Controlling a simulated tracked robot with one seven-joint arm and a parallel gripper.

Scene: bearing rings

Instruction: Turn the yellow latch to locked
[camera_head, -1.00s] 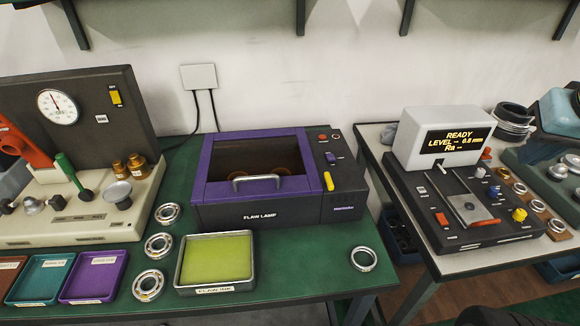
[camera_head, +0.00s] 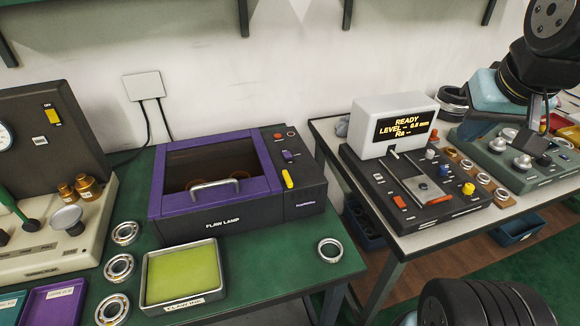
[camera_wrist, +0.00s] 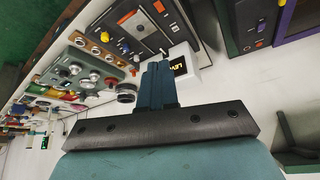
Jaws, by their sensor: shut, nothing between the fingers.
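The yellow latch (camera_head: 288,178) is a short bar on the dark right-hand panel of the purple flaw lamp box (camera_head: 215,208). It leans slightly, its top end to the left. The lamp's dark-windowed lid with a grey handle is down. My gripper (camera_head: 540,143) hangs at the far right of the head view, over the right-hand bench and well apart from the latch. In the wrist view its fingers (camera_wrist: 157,85) are together and empty.
A gap separates the two benches. A yellow-green tray (camera_head: 146,290) and several bearing rings lie before the lamp; a lone ring (camera_head: 330,250) is at its front right.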

